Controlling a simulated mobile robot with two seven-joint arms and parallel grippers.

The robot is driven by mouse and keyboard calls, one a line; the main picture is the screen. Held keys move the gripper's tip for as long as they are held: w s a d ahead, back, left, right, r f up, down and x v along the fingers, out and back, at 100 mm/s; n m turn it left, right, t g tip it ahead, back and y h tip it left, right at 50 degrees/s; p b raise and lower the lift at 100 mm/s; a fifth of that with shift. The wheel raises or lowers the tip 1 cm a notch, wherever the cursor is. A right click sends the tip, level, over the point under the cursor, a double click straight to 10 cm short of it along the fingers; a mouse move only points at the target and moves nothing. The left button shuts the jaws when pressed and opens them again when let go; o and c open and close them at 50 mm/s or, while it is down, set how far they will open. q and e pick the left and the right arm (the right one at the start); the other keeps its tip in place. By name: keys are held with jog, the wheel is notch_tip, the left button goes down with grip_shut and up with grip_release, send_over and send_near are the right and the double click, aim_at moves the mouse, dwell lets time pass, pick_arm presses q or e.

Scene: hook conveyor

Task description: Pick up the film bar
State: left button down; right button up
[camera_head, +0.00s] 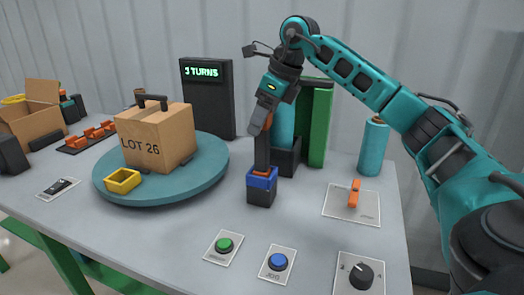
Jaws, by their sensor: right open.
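A dark upright bar (262,152), which looks like the film bar, stands with its orange lower end in a black block with a blue top (262,186). My right gripper (264,122) comes down from above and is open at the bar's upper end. Its fingers overlap the bar, so I cannot tell whether they touch it. Behind it stand a teal film roll (282,125) and a green post (320,125), partly hidden by my right arm. My left gripper is not in view.
A cardboard box marked LOT 26 (168,145) and a yellow tray (122,181) sit on the teal turntable (205,180). A dark display (208,98) reads 3 TURNS. Green (224,245) and blue (279,262) buttons, a knob (361,276) and an orange lever (354,194) occupy the front right.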

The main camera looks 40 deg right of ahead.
aim_at(262, 149)
jog(key=x, duration=0.3)
jog(key=shift+d+f, duration=0.15)
jog(key=shift+d, duration=0.05)
grip_shut()
dwell(0.4)
